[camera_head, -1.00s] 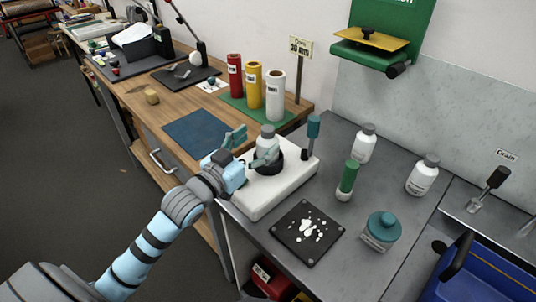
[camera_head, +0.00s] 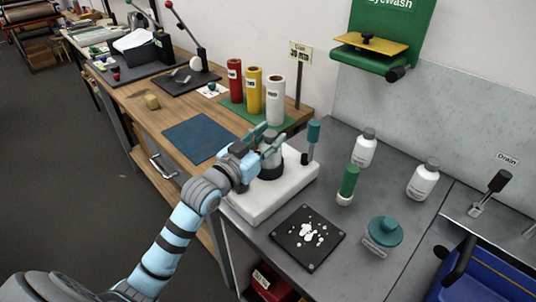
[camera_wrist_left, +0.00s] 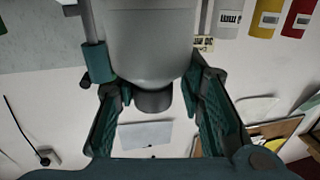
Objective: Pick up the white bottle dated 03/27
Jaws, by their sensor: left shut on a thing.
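My left gripper (camera_head: 268,142) is shut on a white bottle (camera_head: 270,152) with a grey cap, at the white machine (camera_head: 252,207) with a round black holder (camera_head: 271,170). The bottle is upright; I cannot tell whether its base is clear of the holder. In the left wrist view the bottle (camera_wrist_left: 150,45) appears cap-down between the fingers (camera_wrist_left: 155,105). Two other white bottles with grey caps stand on the grey bench, one at the back (camera_head: 364,149) and one farther right (camera_head: 422,181). No date is readable on any bottle. My right gripper is out of view.
A teal-handled lever (camera_head: 312,138) rises beside the machine. Red, yellow and white rolls (camera_head: 275,100) stand behind.

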